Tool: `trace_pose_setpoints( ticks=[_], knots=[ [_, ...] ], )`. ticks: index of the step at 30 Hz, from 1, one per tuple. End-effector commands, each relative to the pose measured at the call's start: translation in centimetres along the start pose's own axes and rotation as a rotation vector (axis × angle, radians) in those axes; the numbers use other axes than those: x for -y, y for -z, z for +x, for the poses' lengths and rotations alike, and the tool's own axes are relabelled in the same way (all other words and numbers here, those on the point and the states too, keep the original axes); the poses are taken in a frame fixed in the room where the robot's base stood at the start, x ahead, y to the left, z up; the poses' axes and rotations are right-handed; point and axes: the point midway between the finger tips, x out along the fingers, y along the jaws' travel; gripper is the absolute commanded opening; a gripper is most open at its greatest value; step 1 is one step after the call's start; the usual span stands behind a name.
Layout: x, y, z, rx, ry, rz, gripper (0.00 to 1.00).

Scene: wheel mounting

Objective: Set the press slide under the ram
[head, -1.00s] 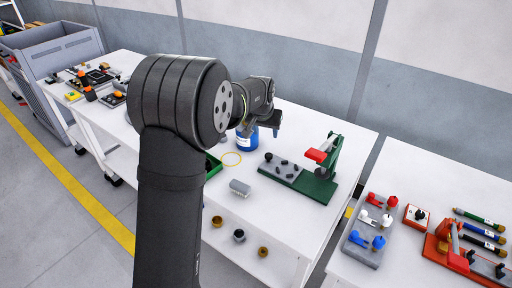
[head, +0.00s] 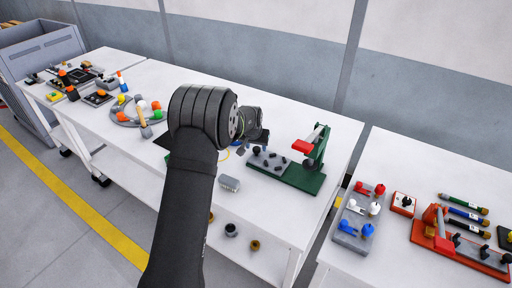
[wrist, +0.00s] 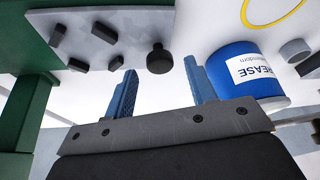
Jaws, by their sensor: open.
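The press slide is a grey plate (head: 271,162) with several dark blocks on it and a round black knob at its left end (head: 257,150). It lies on the green press base (head: 302,178), left of the red ram part (head: 302,147). In the wrist view the plate (wrist: 98,22) fills the upper left and the knob (wrist: 160,60) shows near the centre. My gripper (wrist: 163,78) is open and empty, its blue fingers pointing toward the knob, one on each side. Whether they reach its height I cannot tell. In the head view my arm hides the fingertips.
A blue grease can (wrist: 235,65) stands close to the right finger in the wrist view; a yellow ring (wrist: 272,14) lies beyond it. A small grey block (head: 229,184) lies left of the press. Another table (head: 360,275) with parts stands at the right.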

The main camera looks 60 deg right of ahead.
Motion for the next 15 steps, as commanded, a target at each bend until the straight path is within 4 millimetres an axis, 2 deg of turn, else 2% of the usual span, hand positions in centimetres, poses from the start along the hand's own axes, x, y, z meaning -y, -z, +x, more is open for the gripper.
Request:
trace_pose_setpoints(
  ticks=[5,14,15],
  knots=[
    [-0.01,0.00,1.20,0.000,0.000,0.000,0.51],
    [0.00,0.01,1.35,0.000,0.000,0.000,0.51],
    [0.00,0.01,1.35,0.000,0.000,0.000,0.45]
  ],
)
